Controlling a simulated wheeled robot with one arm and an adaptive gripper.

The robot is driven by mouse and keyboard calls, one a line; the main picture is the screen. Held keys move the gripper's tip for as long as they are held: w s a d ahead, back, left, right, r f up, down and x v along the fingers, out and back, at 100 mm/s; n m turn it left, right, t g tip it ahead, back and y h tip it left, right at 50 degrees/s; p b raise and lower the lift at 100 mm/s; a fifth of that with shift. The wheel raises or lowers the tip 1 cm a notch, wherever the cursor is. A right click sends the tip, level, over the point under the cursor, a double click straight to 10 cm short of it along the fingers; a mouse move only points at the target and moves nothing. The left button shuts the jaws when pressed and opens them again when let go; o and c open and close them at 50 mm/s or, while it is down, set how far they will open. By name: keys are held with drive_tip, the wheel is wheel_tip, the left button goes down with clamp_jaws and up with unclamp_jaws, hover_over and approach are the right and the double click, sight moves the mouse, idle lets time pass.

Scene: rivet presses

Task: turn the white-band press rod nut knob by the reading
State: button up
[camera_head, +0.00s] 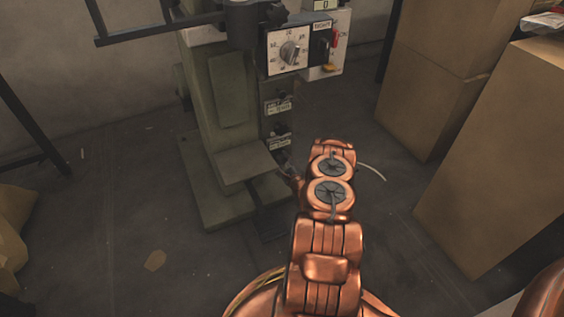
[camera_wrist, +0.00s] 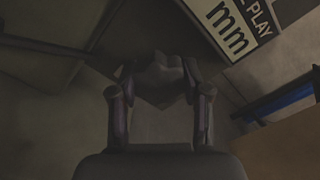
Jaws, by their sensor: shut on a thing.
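A green press (camera_head: 228,105) stands left of centre in the head view. In the wrist view, my gripper (camera_wrist: 160,92) is shut on a dark faceted knob (camera_wrist: 160,72), with one finger on each side of it. In the head view my gripper (camera_head: 287,163) reaches the low right side of the press, beside two small labelled plates, and the held knob is hidden or too small to make out. A white label (camera_wrist: 232,28) reading "PLAY" and "mm" is close by in the wrist view. No white band can be made out.
A dial panel (camera_head: 279,62) with a pointer knob and a "RIGHT" tag is high on the press. A small plate juts out at its front (camera_head: 246,166). Large cardboard boxes (camera_head: 500,150) stand on the right. Floor at the left front is mostly clear, with one scrap (camera_head: 155,260).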

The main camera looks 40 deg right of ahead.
drive_tip(key=m, duration=0.3)
drive_tip(key=shift+m+b, duration=0.3)
drive_tip(key=shift+b, duration=0.1)
drive_tip(key=shift+m+b, duration=0.4)
drive_tip(key=shift+m, duration=1.4)
drive_tip(key=o, duration=1.2)
drive_tip(key=shift+c, duration=0.2)
drive_tip(key=v, duration=1.2)
